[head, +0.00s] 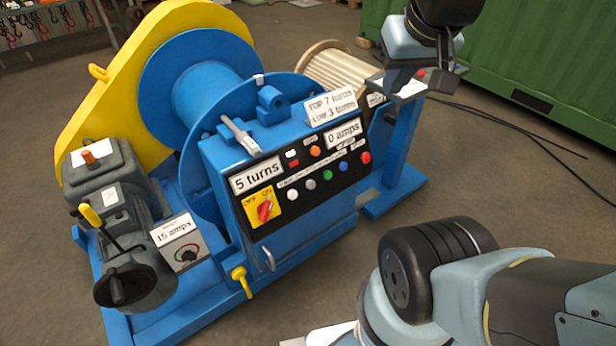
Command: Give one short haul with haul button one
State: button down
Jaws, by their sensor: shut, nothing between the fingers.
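A blue winch has a sloping black control panel (305,165) on its blue cabinet. The panel carries a row of small round buttons in white, grey, green, blue and red, with an orange one above; their small labels are too small to read. Signs read "5 turns" (257,176) and "0 amps" (343,134). A blue post (401,140) stands to the right, with a small pale top plate and a red button (421,73). My gripper (446,76) is above this plate, near the red button, shut and empty. I cannot tell whether it touches anything, nor which button is haul button one.
The blue drum (200,85) sits beside a yellow guard (100,90). A grey motor (120,215) and a "15 amps" box (180,240) stand at left. A green container (540,60) and black cables lie behind right.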

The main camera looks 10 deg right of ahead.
aim_at(291, 194)
jog(key=u, duration=0.45)
jog(key=i, duration=0.15)
jog(key=z, duration=2.35)
jog(key=k, duration=1)
jog(key=u, duration=4.1)
jog(key=k, duration=0.1)
jog(key=z, duration=1.5)
